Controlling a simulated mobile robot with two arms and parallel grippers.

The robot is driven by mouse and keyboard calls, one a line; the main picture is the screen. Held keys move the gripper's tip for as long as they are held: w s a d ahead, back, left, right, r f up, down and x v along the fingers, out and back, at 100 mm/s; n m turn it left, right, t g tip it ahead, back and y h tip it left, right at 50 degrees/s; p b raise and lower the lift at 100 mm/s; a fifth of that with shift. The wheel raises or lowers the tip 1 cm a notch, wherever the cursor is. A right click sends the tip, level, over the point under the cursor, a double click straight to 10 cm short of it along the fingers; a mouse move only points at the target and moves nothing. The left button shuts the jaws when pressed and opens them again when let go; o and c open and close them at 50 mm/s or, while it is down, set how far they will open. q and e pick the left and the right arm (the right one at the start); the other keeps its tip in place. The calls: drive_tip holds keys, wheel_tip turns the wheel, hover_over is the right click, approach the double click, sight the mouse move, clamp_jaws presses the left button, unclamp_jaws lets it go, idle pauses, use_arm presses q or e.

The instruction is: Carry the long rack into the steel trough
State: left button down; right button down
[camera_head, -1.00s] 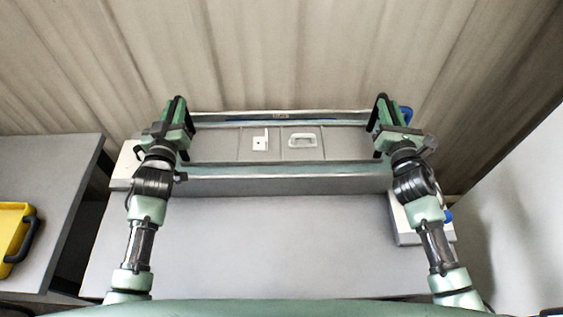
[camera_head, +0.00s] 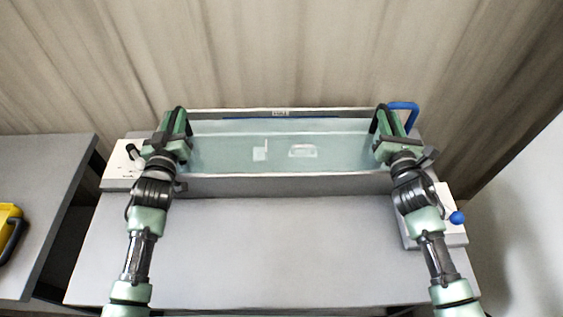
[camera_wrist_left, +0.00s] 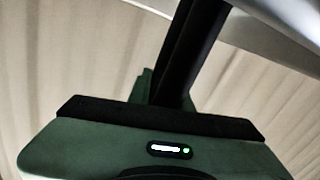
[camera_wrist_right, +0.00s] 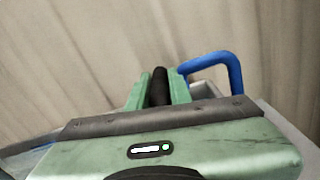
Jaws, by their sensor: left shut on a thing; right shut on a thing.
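The steel trough (camera_head: 290,184) lies across the back of the table and holds pale teal liquid. The long rack (camera_head: 226,153) is down inside the trough and shows only faintly through the liquid, with two pale shapes on it. Whether it touches the floor of the trough cannot be told. My left gripper (camera_head: 178,122) is at its left end and my right gripper (camera_head: 382,120) at its right end, both shut on it. In the right wrist view a dark bar (camera_wrist_right: 160,86) stands between the green fingers. In the left wrist view dark bars (camera_wrist_left: 190,50) rise past the gripper.
A blue handle (camera_head: 405,106) stands at the trough's back right. White boxes sit by its left end (camera_head: 117,178) and at the right, with a blue knob (camera_head: 457,218). The grey tabletop (camera_head: 270,250) in front is bare. A side table (camera_head: 45,170) holds a yellow case (camera_head: 8,225).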

use_arm(q)
drive_tip(key=shift+f+b, duration=0.45)
drive_tip(key=shift+f, duration=0.05)
use_arm(e)
drive_tip(key=shift+f, duration=0.5)
use_arm(q)
drive_tip(key=c, duration=1.6)
unclamp_jaws()
drive_tip(key=shift+f, duration=0.15)
use_arm(e)
drive_tip(key=c, duration=1.6)
unclamp_jaws()
drive_tip(key=shift+f, duration=0.15)
use_arm(q)
drive_tip(key=o, duration=0.3)
use_arm(e)
drive_tip(key=o, duration=0.3)
use_arm(q)
drive_tip(key=shift+s, duration=0.1)
use_arm(e)
drive_tip(key=shift+s, duration=0.1)
use_arm(q)
drive_tip(key=s, duration=1.1)
drive_tip(key=shift+s+d, duration=0.15)
drive_tip(key=shift+s, duration=0.35)
use_arm(e)
drive_tip(key=s, duration=1.2)
drive_tip(key=shift+d, duration=0.15)
